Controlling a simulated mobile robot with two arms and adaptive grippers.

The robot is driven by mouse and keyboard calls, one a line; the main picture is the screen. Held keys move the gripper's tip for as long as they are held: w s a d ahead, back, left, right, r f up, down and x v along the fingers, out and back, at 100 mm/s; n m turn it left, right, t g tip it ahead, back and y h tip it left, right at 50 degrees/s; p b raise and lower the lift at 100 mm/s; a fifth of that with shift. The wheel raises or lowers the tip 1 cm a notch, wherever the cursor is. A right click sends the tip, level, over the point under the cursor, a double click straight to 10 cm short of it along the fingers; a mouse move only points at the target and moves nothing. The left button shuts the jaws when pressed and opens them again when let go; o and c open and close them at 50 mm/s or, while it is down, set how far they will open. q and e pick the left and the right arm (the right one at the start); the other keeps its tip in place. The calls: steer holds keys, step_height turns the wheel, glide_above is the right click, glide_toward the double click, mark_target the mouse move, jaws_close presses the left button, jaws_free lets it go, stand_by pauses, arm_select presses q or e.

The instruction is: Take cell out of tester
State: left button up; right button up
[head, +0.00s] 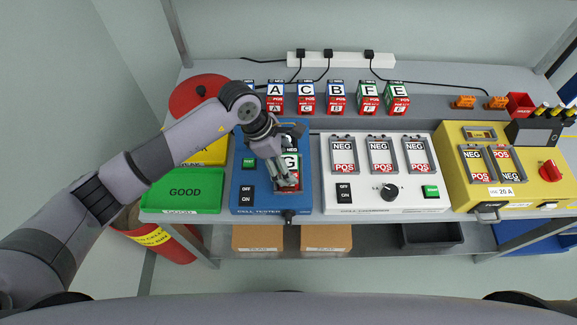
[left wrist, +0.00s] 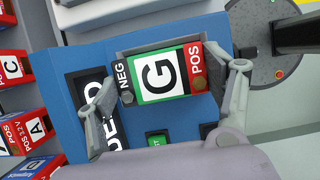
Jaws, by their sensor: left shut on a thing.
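The blue cell tester (head: 245,203) stands at the left of the bench in the head view; it also fills much of the left wrist view (left wrist: 75,60). The cell G (left wrist: 160,76) has a black NEG end, a white label with a green edge, and a red POS end. In the head view the cell (head: 292,162) is partly covered by my left gripper (head: 285,182). That gripper is shut on the cell, with one finger at each end in the left wrist view. The cell is at the tester's bay; I cannot tell whether it is seated or slightly raised. My right gripper is not in view.
A green GOOD tray (head: 185,203) and a yellow tray (head: 215,152) lie left of the tester. A white conditioner (head: 360,205) stands close on the right, a yellow unit (head: 460,192) beyond it. Several upright lettered cells (head: 336,97) stand behind. A red round turntable (head: 190,95) is back left.

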arm_select(q)
steer(key=shift+r, duration=0.1)
steer(key=c, duration=0.3)
steer(key=shift+c, duration=0.2)
